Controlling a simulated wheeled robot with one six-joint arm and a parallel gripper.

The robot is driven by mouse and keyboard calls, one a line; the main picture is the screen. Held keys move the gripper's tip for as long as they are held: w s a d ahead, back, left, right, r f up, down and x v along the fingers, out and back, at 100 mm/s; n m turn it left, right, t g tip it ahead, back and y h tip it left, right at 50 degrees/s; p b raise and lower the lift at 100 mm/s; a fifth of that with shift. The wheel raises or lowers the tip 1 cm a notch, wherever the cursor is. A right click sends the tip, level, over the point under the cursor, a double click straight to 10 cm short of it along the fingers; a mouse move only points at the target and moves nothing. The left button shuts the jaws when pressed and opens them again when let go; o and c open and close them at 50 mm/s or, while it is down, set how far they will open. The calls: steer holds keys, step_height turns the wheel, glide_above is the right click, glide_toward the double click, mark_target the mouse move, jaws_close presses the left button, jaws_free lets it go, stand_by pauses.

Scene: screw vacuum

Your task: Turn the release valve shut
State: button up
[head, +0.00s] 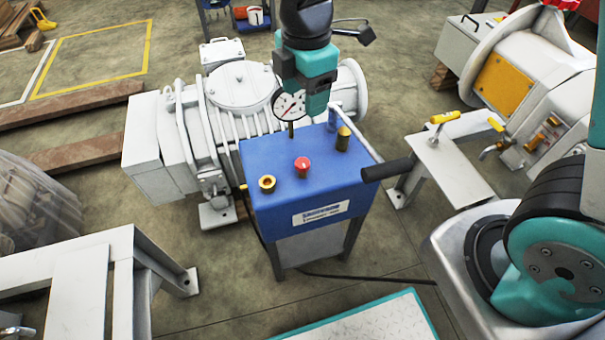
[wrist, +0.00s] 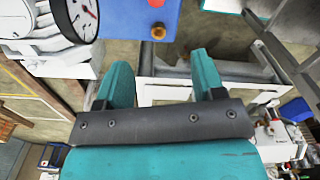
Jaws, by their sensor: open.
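A blue box (head: 285,200) on a dark stand has a red knob (head: 302,166) on its top. A brass ring fitting (head: 267,184) is left of the knob and a brass cylindrical fitting (head: 343,138) is right of it. A round white dial gauge (head: 288,106) stands at the box's back edge. I cannot tell for sure which fitting is the release valve. My gripper (head: 318,108) hangs above the back of the box, by the gauge. In the wrist view my gripper (wrist: 163,76) has its fingers apart with nothing between them; a brass fitting (wrist: 158,32) shows beyond them.
A black-gripped handle (head: 388,169) sticks out right of the box. A large white pump (head: 238,88) stands behind it. A yellow-handled valve (head: 443,118) is on a grey stand at right. A white frame (head: 120,250) is at front left.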

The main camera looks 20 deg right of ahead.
mark_target(303, 163)
steer(key=shift+n, duration=0.5)
steer(key=f+b, duration=0.1)
steer(key=f, duration=0.5)
steer(key=f+b, duration=0.1)
steer(key=f, duration=0.5)
steer(key=f+b, duration=0.1)
steer(key=f, duration=0.5)
steer(key=shift+w+f, duration=0.35)
steer(key=shift+f, duration=0.05)
steer(key=c, duration=0.9)
